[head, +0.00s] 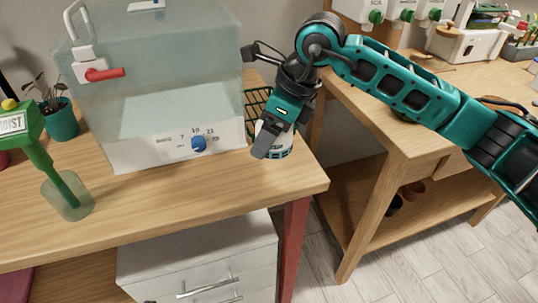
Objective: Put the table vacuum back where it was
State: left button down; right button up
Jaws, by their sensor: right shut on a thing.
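My right gripper (272,135) reaches in from the right and points down near the front right corner of the wooden table (240,187). It is shut on the table vacuum (280,149), a small white round body with a teal lower band and dark lettering. The gripper's fingers hide its upper part and left side. I cannot tell whether the vacuum touches the tabletop or hangs just above it. My left gripper is not in view.
A clear tank with a white base (175,145) and red tap stands left of the vacuum. A green wire basket (257,101) is behind. A green tool in a cup (67,195) stands left. Bare tabletop lies in front; a second wooden table (405,125) is at right.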

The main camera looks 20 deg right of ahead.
aim_at(269, 169)
notch_tip(269, 169, down, 2)
jog(key=shift+f, duration=1.85)
jog(key=shift+f+b, duration=0.15)
jog(key=shift+b, duration=0.2)
jog(key=o, duration=0.9)
